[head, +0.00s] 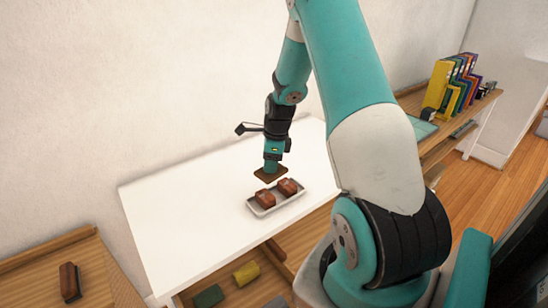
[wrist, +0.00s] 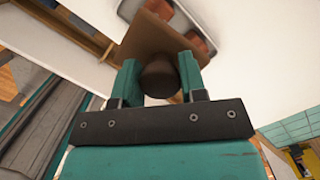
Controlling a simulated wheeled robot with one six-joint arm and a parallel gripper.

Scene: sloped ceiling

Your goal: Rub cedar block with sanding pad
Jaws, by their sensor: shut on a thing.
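My gripper (head: 271,163) is shut on the sanding pad (head: 270,174), a flat brown square plate. In the wrist view, the fingers of my gripper (wrist: 159,78) close on the pad's dark round knob, and the plate of the pad (wrist: 145,38) lies beyond it. Two reddish-brown blocks (head: 265,198) (head: 288,187), which look like cedar, sit side by side in a shallow pale tray (head: 276,208) on the white table. The pad is just behind the tray in the head view, apart from the blocks. Its exact height is hard to tell. In the wrist view the plate partly hides the blocks (wrist: 190,47).
The white tabletop (head: 180,215) is otherwise clear. Below its front edge an open wooden drawer holds a green block (head: 208,297) and a yellow one (head: 246,273). A brown object on a dark base (head: 69,282) stands on the left wooden surface. Binders (head: 450,85) stand on the right desk.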

